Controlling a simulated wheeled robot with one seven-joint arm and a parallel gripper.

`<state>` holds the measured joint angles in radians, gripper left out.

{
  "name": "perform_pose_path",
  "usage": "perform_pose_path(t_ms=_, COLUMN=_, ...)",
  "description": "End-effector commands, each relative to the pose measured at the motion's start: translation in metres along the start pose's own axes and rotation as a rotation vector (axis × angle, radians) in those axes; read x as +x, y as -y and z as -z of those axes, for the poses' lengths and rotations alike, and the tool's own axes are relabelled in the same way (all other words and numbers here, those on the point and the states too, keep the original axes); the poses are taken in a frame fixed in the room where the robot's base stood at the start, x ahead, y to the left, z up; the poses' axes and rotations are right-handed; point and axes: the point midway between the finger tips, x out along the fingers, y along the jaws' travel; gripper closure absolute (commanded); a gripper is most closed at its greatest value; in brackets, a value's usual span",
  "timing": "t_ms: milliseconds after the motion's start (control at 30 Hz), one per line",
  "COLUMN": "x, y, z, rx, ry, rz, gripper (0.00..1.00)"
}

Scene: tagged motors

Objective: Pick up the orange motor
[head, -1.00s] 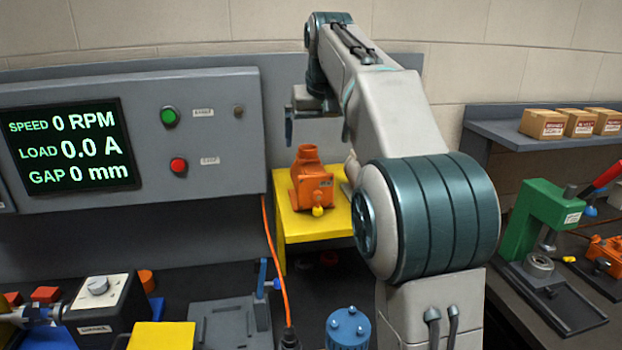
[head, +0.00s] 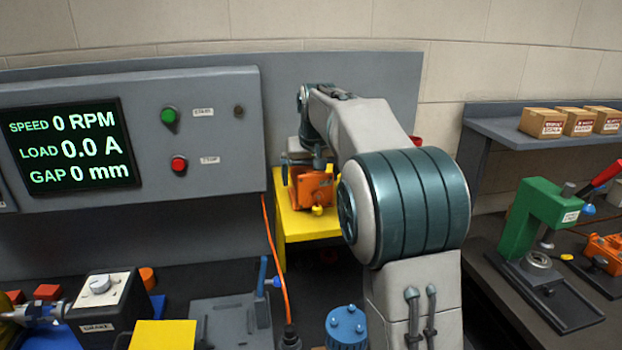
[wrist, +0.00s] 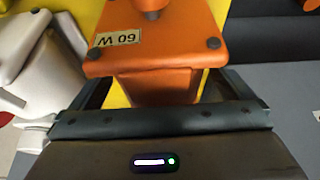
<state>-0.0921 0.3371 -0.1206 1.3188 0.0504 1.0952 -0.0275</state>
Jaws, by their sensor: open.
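The orange motor (head: 312,188) stands on a yellow stand (head: 301,229) in the head view, its upper part hidden behind my gripper (head: 300,172). In the wrist view the motor (wrist: 160,52) fills the upper middle, with a "60 W" label on its face. My gripper (wrist: 157,95) is open there, with a dark finger on either side of the motor's lower part. I cannot tell whether the fingers touch it.
A grey control panel (head: 220,110) is left of the stand, with an orange cable (head: 275,275) hanging below. A blue capped part (head: 347,326) and a grey fixture (head: 222,320) are in front. A green press (head: 530,215) stands at right.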

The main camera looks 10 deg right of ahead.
Motion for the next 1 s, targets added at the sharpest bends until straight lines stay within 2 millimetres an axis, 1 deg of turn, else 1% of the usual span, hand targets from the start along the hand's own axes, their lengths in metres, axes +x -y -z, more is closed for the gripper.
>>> perform_pose_path(t_ms=167, x=0.0, y=0.0, z=0.0, rx=-0.001, ry=0.0, rz=0.0, gripper=0.0)
perform_pose_path(t_ms=200, x=0.0, y=0.0, z=0.0, rx=-0.001, ry=0.0, rz=0.0, gripper=0.11)
perform_pose_path(t_ms=267, x=0.0, y=0.0, z=0.0, rx=-0.001, ry=0.0, rz=0.0, gripper=0.28)
perform_pose_path(t_ms=300, x=0.0, y=0.0, z=0.0, rx=-0.001, ry=0.0, rz=0.0, gripper=0.39)
perform_pose_path(t_ms=367, x=0.0, y=0.0, z=0.0, rx=-0.001, ry=0.0, rz=0.0, gripper=0.56)
perform_pose_path(t_ms=400, x=0.0, y=0.0, z=0.0, rx=-0.001, ry=0.0, rz=0.0, gripper=0.67)
perform_pose_path(t_ms=500, x=0.0, y=0.0, z=0.0, rx=-0.001, ry=0.0, rz=0.0, gripper=0.93)
perform_pose_path(t_ms=533, x=-0.005, y=0.0, z=0.002, rx=0.0, ry=-0.01, rz=0.001, gripper=0.93)
perform_pose_path(t_ms=833, x=-0.008, y=0.0, z=0.004, rx=0.0, ry=-0.01, rz=0.001, gripper=0.93)
perform_pose_path(t_ms=1000, x=-0.024, y=0.0, z=0.011, rx=0.0, ry=-0.013, rz=0.0, gripper=0.93)
